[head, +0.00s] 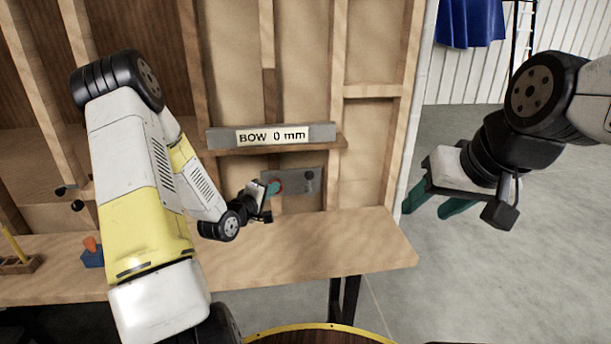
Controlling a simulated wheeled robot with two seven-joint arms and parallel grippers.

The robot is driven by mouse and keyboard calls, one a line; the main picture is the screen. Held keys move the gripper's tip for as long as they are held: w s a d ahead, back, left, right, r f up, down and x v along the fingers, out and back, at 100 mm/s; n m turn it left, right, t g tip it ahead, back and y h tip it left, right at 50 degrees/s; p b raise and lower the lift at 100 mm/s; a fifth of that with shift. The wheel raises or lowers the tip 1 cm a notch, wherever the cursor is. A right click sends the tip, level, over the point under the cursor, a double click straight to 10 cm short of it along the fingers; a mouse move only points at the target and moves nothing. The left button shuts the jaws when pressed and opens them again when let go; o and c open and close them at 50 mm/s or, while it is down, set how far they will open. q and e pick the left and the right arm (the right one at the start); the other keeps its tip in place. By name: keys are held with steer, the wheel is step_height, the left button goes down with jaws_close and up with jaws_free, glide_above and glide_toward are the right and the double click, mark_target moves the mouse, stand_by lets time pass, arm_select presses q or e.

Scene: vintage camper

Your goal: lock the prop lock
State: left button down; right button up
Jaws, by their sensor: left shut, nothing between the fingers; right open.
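A grey metal plate (300,190), which looks like the prop lock, is mounted on the wooden frame below a shelf. It has a small dark knob (310,175) at its upper right and a round red part (280,187) at its left. My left gripper (274,188) is shut and empty, with its teal fingertips right at the red part. I cannot tell whether they touch it, and they hide some of it. My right gripper (432,207) is open and empty, out over the floor to the right of the bench.
A sign reading "BOW 0 mm" (272,136) sits on a grey bar above the plate. The wooden bench (340,245) below is mostly clear. A blue block with an orange top (92,255) and a wooden holder (18,264) are at its left. Open floor (500,250) lies right.

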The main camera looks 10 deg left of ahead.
arm_select(q)
steer(key=shift+a+f+n+t, duration=0.1)
steer(key=shift+f+n+t, duration=0.2)
steer(key=shift+n, duration=0.1)
steer(key=shift+r, duration=0.1)
glide_toward(309, 182)
steer(key=w+a+r, duration=0.3)
steer(key=w+a, duration=0.1)
steer(key=d, duration=0.1)
steer(key=w+d, duration=0.2)
steer(key=shift+w+d+f, duration=0.1)
steer(key=shift+d+f, duration=0.25)
steer(key=shift+f, duration=0.05)
steer(key=shift+d, duration=0.1)
